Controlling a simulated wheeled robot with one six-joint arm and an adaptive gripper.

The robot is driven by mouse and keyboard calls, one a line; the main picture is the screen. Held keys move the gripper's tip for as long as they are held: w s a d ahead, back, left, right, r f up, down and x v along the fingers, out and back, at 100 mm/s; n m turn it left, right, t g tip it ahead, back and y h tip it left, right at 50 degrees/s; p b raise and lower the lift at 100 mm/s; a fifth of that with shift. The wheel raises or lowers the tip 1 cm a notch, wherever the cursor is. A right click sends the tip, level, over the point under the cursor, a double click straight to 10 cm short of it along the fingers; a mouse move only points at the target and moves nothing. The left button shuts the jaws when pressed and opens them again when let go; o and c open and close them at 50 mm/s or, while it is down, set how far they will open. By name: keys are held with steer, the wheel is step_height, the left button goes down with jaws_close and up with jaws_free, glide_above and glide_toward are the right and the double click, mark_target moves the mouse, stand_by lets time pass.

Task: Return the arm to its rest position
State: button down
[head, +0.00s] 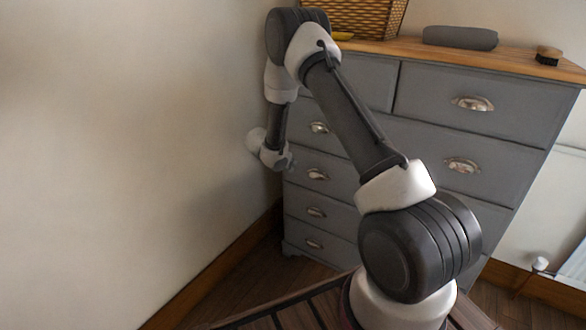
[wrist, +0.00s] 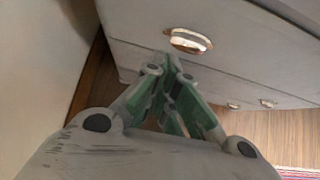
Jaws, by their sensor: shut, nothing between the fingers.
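My gripper (wrist: 171,72) shows in the wrist view with its green-padded fingers brought together, shut and empty. It points toward the front of the grey chest of drawers (wrist: 135,24), near a metal cup handle (wrist: 190,40). The gap between fingertips and drawer front is hard to judge. In the head view my arm rises from the lower right, bends at the top left, and its forearm hangs down between the wall and the chest (head: 440,135). The gripper fingers cannot be made out there.
The plain wall (head: 120,140) stands close on the left of my forearm. On the chest's wooden top are a wicker basket (head: 365,18), a grey rolled item (head: 460,38) and a small brush (head: 548,56). Wooden floor shows below, with a striped rug (wrist: 298,173) at the wrist view's corner.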

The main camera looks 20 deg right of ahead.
steer(key=s+d+m+g+h, duration=0.1)
steer(key=s+d+m+g, duration=0.3)
steer(key=s, duration=0.4)
steer(key=s+d+r+m+g+y, duration=0.1)
steer(key=s+d+r+m+g, duration=0.15)
steer(key=s+r+m, duration=0.9)
steer(key=s+a+r+m+t+y, duration=0.2)
steer(key=s+a+r+m+y, duration=0.1)
steer(key=s+r, duration=0.8)
steer(key=s+a+r+m+t+y, duration=0.3)
steer(key=s+a+r+m, duration=0.3)
steer(key=s+r, duration=0.5)
steer(key=s+y, duration=0.1)
steer(key=s, duration=0.3)
steer(key=shift+s+r+t, duration=0.35)
steer(key=shift+s, duration=0.05)
